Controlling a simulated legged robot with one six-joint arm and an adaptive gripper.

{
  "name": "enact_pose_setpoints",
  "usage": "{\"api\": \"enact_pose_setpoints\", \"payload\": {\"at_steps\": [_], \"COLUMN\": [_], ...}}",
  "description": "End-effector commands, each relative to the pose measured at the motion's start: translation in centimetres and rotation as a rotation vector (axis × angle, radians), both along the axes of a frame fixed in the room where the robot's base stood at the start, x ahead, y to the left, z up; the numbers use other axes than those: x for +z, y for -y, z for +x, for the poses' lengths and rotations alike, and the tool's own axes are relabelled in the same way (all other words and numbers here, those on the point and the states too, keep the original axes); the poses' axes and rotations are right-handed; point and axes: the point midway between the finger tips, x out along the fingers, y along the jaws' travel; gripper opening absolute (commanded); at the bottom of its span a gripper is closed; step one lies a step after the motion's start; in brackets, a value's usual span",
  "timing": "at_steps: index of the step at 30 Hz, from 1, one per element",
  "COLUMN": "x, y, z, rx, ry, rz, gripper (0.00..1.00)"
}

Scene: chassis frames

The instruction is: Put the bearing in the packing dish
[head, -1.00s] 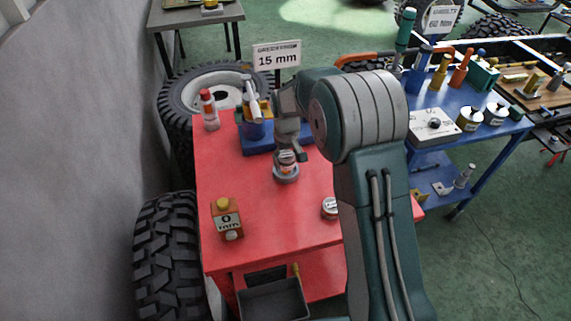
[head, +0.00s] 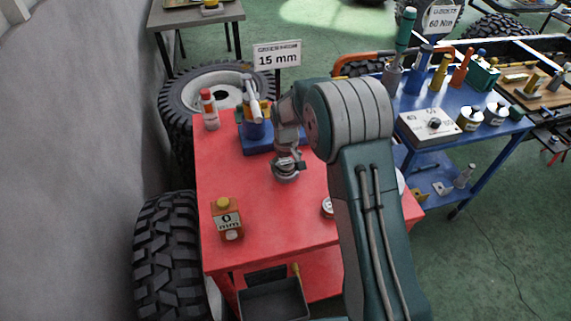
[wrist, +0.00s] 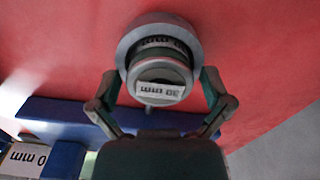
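A grey round piece labelled 30 mm, seemingly the bearing (wrist: 160,72), stands on the red table between my fingers. A wider grey ring (wrist: 128,42) surrounds its far end; it also shows in the head view (head: 286,176). I cannot tell whether the ring is a separate part. My gripper (head: 289,163) is low over the piece. In the wrist view its fingers (wrist: 160,78) are spread on both sides of the piece, with slight gaps. A white rounded thing (head: 400,182), perhaps the packing dish, is mostly hidden behind my arm at the right table edge.
The red table (head: 260,215) holds an orange 0 mm block (head: 227,219), a red-capped bottle (head: 209,109) and a blue stand (head: 257,139). A small labelled round piece (head: 327,207) is partly behind my arm. The table's front middle is clear.

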Motion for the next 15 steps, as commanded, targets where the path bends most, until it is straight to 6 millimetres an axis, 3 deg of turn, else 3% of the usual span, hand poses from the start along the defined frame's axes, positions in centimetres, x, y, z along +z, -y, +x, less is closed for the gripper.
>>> {"api": "enact_pose_setpoints", "payload": {"at_steps": [8, 15], "x": [0.5, 4.6], "y": [0.0, 0.0], "z": [0.0, 0.1], "rx": [0.0, 0.0], "ry": [0.001, 0.005], "rz": [0.0, 0.001], "gripper": [1.0, 1.0]}}
